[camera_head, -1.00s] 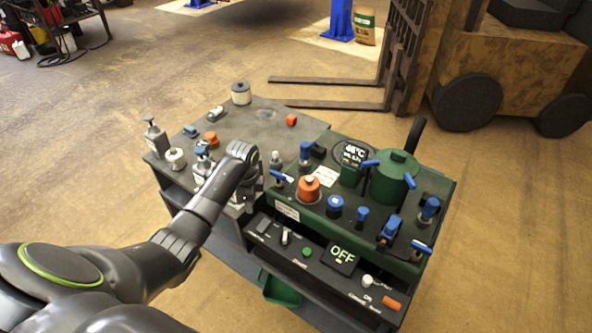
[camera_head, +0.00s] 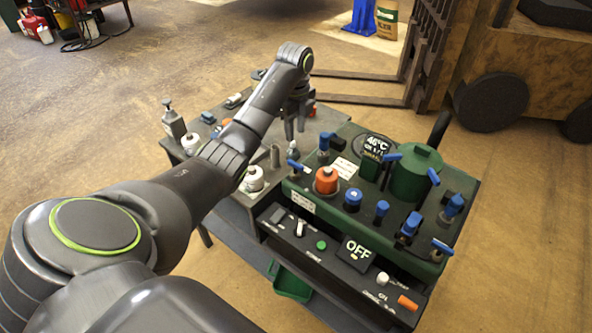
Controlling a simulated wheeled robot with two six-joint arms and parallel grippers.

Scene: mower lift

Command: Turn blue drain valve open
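Several blue-handled valves and knobs sit on the green machine (camera_head: 330,212). They include a blue lever at its left edge (camera_head: 298,166), a tall blue valve at the back (camera_head: 326,142), a round blue knob (camera_head: 352,198), a small blue knob (camera_head: 381,208), a blue valve at front right (camera_head: 409,226) and a blue lever at the right corner (camera_head: 442,246). I cannot tell which is the drain valve. My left gripper (camera_head: 295,136) points down above the back of the bench, left of the tall blue valve. Its fingers look apart and empty. My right gripper is out of view.
An orange-topped canister (camera_head: 326,182) and a green tank (camera_head: 416,172) stand among the valves. A dispenser bottle (camera_head: 173,121) stands at the bench's left. Forklift forks (camera_head: 365,101) lie behind.

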